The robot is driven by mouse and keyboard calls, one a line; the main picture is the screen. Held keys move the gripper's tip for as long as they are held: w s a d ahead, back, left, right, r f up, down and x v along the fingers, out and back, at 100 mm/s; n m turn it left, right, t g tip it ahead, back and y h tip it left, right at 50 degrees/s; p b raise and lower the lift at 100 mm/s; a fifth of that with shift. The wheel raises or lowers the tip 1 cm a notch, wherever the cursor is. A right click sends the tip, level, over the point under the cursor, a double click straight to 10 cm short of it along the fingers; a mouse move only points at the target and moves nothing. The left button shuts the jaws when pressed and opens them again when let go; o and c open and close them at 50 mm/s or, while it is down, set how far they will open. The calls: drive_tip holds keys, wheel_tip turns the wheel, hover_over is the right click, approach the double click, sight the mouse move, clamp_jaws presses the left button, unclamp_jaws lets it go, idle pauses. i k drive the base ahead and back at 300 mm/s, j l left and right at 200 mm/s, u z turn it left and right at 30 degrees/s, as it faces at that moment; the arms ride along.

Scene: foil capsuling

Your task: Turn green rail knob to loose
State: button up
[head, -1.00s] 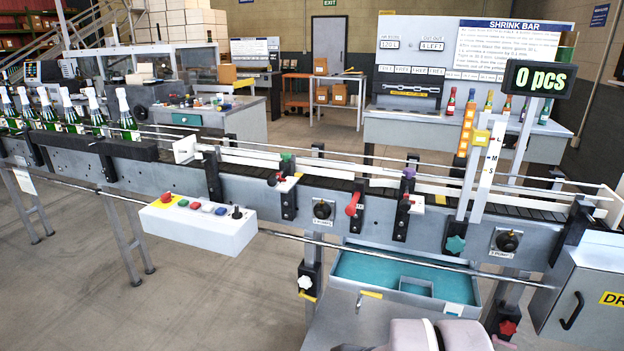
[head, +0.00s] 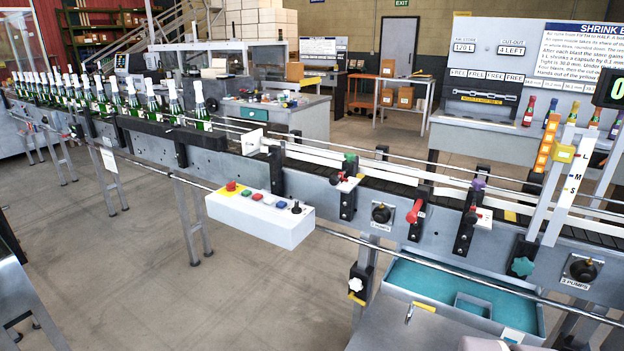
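A small green knob (head: 349,157) sits on top of a black rail bracket (head: 348,200) on the near side of the conveyor, around the middle of the picture. A red-tipped part with a white plate (head: 346,184) is just below it. Whether the knob is tight or loose cannot be told from here. A purple knob (head: 478,184) tops a similar bracket to the right. A teal star-shaped knob (head: 522,266) is lower, further right. My gripper is not in view; only pale parts of my arm show at the bottom edge.
The conveyor (head: 230,160) runs across the picture, with several bottles (head: 130,105) at left. A white button box (head: 260,215) juts out in front, beside a long horizontal rod. A teal-lined tray (head: 430,285) is below the conveyor. Floor (head: 250,300) in front is open.

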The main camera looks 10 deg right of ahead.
sight(350, 157)
drive_tip(key=i+j+z, duration=0.2)
drive_tip(key=z, duration=0.15)
drive_tip(key=i+j+z, duration=0.65)
drive_tip(key=j+z, duration=0.3)
drive_tip(key=i+j+z, duration=0.2)
drive_tip(key=j+z, duration=0.5)
drive_tip(key=j, duration=0.15)
drive_tip(key=j+z, duration=0.3)
drive_tip(key=j, duration=0.15)
drive_tip(key=i, duration=0.05)
